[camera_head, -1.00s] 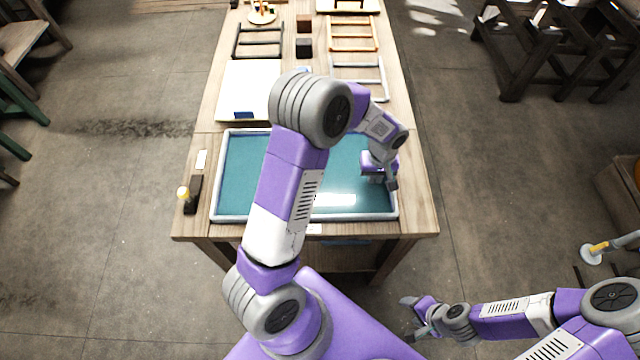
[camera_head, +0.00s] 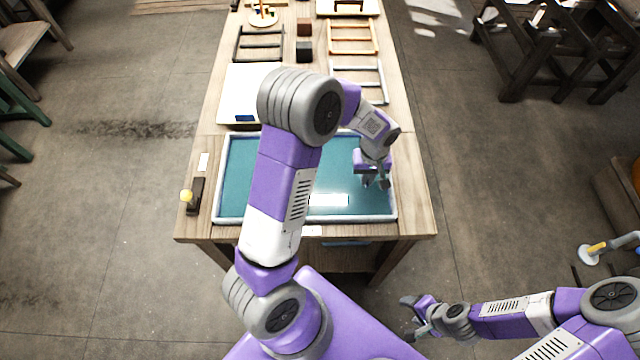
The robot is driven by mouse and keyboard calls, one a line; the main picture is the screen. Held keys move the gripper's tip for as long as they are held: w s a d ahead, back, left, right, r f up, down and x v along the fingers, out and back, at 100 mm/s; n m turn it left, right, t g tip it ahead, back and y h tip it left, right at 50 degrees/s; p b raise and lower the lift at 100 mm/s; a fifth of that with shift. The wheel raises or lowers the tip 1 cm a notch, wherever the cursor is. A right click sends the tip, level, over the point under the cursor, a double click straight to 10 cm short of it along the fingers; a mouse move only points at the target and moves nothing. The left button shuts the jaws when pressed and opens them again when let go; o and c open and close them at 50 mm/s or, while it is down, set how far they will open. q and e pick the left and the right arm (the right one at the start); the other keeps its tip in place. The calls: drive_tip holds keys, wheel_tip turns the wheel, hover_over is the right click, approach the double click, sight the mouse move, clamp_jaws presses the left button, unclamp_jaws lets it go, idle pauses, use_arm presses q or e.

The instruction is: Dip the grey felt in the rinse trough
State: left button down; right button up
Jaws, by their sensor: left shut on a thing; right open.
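The rinse trough (camera_head: 228,180) is a wide, shallow tray with a pale rim and blue-green water, on the near end of the wooden table. My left arm reaches across it, hiding part of the water. My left gripper (camera_head: 375,184) points down over the trough's right part, with its jaws shut on a small grey thing, apparently the grey felt, which is mostly hidden. I cannot tell whether it touches the water. My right gripper (camera_head: 413,317) is open and empty, low in front of the table and off to the right.
Behind the trough lie a white board (camera_head: 250,88), a brown block (camera_head: 304,26), a dark block (camera_head: 304,50) and several frames, including a pale one (camera_head: 358,72) and an orange one (camera_head: 352,38).

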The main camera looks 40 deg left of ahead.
use_arm(q)
drive_tip(key=shift+r+p, duration=3)
drive_tip(key=shift+r, duration=1.4)
wheel_tip(320, 180, up, 4)
drive_tip(key=p, duration=0.3)
drive_tip(key=shift+d, duration=0.1)
